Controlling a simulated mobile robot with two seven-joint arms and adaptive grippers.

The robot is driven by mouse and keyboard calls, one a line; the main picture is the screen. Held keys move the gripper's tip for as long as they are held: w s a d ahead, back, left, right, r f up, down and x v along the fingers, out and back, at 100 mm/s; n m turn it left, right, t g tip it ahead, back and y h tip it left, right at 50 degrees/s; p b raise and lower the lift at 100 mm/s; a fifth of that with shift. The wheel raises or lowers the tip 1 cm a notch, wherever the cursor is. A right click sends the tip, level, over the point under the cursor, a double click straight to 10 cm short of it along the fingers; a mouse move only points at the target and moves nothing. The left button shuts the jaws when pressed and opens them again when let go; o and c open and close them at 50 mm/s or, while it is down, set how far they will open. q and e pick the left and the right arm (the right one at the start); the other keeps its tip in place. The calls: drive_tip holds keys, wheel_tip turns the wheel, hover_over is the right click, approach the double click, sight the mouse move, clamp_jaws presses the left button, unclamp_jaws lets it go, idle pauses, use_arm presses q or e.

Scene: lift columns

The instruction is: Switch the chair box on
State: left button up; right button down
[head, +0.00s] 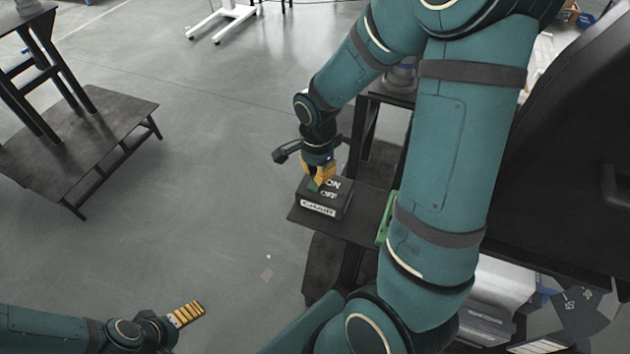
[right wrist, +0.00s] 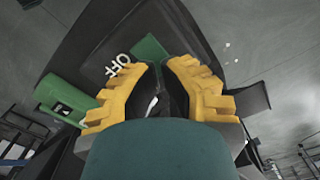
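The chair box is a dark box (head: 324,200) with white ON and OFF lettering on top and a white label on its front. It sits on a dark shelf in the head view. It also shows in the right wrist view (right wrist: 93,62), with OFF readable and a green patch (right wrist: 150,50) partly behind the fingers. My right gripper (head: 318,182) is at the top of the box near ON; its yellow fingers (right wrist: 164,70) come together at the tips with nothing visible held. Contact cannot be told. My left gripper (head: 188,313) is low at left, away from the box.
The dark shelf (head: 359,229) bears the box, with a green part (head: 387,218) at its right, partly behind my right arm. A dark low table (head: 100,145) stands at left. A large black panel (head: 570,170) is at right. The grey floor between is mostly clear.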

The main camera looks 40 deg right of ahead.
drive_tip(key=shift+f+b, duration=0.45)
drive_tip(key=shift+f, duration=0.1)
idle(0.4)
drive_tip(key=shift+r+p, duration=2.65)
drive_tip(key=shift+r, duration=0.9)
